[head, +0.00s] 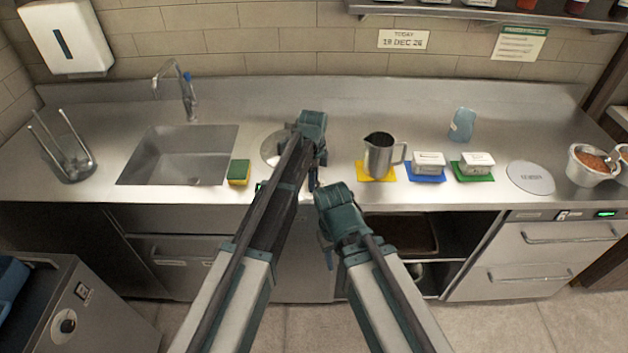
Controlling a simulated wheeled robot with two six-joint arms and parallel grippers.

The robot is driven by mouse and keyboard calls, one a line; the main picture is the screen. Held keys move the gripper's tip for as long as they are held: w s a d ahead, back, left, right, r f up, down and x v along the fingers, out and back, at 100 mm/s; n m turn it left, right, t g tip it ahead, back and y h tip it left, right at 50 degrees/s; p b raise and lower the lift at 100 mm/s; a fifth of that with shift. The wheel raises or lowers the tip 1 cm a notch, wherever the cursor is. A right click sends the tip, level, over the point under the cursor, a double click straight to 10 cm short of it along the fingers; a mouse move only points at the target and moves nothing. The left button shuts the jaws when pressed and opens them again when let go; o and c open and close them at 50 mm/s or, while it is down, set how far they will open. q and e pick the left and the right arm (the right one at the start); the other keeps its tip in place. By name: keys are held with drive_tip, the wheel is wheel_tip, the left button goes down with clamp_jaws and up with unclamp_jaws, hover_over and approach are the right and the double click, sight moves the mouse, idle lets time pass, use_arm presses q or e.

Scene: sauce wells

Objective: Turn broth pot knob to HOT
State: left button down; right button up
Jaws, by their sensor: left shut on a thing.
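The round broth pot well (272,150) is set in the steel counter, partly hidden behind my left arm. My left gripper (314,184) points down at the counter's front edge, just right of the well. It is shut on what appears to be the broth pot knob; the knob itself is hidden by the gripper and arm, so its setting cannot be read. A small green light (262,187) shows on the front edge, left of my arm. My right gripper (328,252) hangs low in front of the counter, apart from the knob; its fingers are too unclear to tell their state.
A sink (180,155) and a sponge (239,171) are left. A steel pitcher (380,155) stands on a yellow mat, with white tubs (428,162) on coloured mats beside it. A round lid (530,178) and a food pot (588,168) are right. Open shelves lie below.

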use_arm(q)
drive_tip(key=shift+m, duration=2.2)
drive_tip(key=shift+c, duration=1.9)
unclamp_jaws()
drive_tip(key=shift+r, duration=0.15)
wheel_tip(320, 180, up, 14)
drive_tip(key=p, duration=1.3)
drive_tip(key=shift+s+a+f+p, duration=0.25)
drive_tip(key=shift+p, duration=0.15)
